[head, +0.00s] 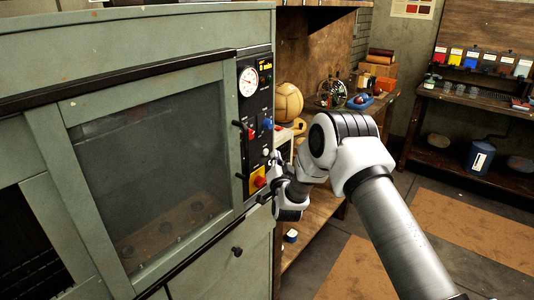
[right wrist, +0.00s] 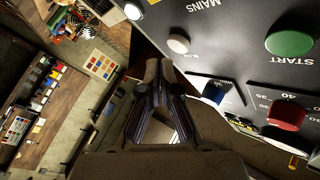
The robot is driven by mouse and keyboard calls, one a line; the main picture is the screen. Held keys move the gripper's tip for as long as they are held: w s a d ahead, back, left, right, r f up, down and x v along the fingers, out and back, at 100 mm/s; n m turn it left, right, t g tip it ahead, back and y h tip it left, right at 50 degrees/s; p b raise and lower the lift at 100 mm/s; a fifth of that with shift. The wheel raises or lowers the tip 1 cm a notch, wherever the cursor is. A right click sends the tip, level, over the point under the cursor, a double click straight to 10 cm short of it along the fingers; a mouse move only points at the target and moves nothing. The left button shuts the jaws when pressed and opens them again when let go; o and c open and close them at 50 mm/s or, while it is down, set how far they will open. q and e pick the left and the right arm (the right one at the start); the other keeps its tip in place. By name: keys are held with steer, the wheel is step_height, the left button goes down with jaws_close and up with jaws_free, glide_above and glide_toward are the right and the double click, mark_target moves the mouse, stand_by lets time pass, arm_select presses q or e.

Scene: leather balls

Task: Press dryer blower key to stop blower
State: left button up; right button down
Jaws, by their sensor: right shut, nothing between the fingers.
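The dryer is a grey-green cabinet (head: 150,62) with a large dark window, filling the left of the head view. Its dark control panel (head: 257,105) runs down the right edge. In the right wrist view, the pale round blower key (right wrist: 178,43) has a small label under it that seems to read "BLOW". My right gripper (right wrist: 160,72) is shut and empty, its tips just beside and below that key in the picture; a small gap seems to show. In the head view my right gripper (head: 275,165) is at the panel's lower right and partly covers it. My left gripper is out of view.
Near the key are a green START button (right wrist: 289,43), a blue knob (right wrist: 214,92) and a red knob (right wrist: 285,115). A red button on yellow (head: 259,181) sits low on the panel. A bench with a leather ball (head: 288,102) stands behind. Open floor lies right.

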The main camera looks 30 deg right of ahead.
steer(key=shift+s, duration=0.1)
steer(key=shift+s+d+p, duration=0.2)
steer(key=shift+s+d, duration=0.2)
steer(key=shift+s, duration=0.5)
steer(key=shift+s+d+p, duration=0.2)
steer(key=shift+s+d, duration=0.15)
steer(key=shift+s, duration=0.6)
steer(key=shift+s+d+p, duration=0.2)
steer(key=shift+s+d, duration=0.2)
steer(key=shift+s, duration=0.5)
